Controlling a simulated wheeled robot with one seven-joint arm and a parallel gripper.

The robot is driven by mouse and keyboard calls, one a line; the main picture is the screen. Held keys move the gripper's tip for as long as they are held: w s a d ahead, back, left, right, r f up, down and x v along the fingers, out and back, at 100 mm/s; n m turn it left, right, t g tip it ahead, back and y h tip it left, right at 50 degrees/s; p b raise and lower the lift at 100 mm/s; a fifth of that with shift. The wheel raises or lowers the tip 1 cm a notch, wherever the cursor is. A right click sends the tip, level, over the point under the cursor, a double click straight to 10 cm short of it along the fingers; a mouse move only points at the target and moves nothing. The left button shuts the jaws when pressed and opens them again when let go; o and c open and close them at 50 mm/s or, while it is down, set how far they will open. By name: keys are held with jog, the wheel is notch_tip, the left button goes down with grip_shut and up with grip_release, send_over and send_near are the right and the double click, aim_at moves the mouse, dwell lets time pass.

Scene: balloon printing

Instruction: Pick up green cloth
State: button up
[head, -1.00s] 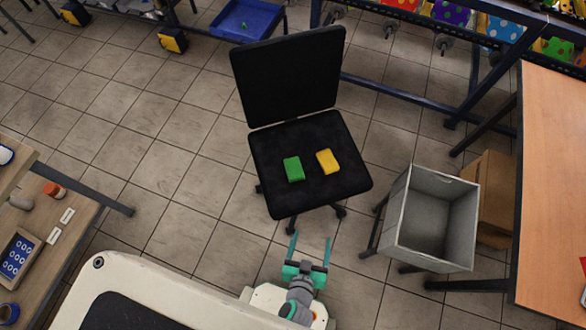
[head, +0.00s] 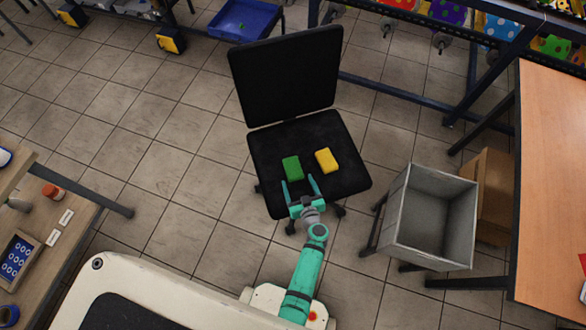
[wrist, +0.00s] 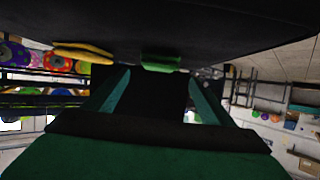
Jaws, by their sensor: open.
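The green cloth (head: 292,168) is a small folded block lying on the black chair seat (head: 335,185). A similar yellow cloth (head: 326,161) lies to its right with a small gap between them. My gripper (head: 300,184) is open and empty at the front part of the seat, just short of the green cloth and slightly to its right. In the wrist view the green cloth (wrist: 161,63) shows beyond the fingers, between their tips and slightly right of centre, and the yellow cloth (wrist: 82,52) shows to the left. Neither finger is seen to touch the cloth.
The chair backrest (head: 285,75) rises behind the cloths. A grey open bin (head: 400,215) stands right of the chair, and a wooden table (head: 550,180) is farther right. A blue tray (head: 245,20) is at the back. Floor left of the chair is clear.

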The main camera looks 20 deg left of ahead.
aim_at(294, 171)
jog(key=shift+x, duration=3.95)
jog(key=shift+d+f, duration=0.1)
jog(key=c, duration=1.1)
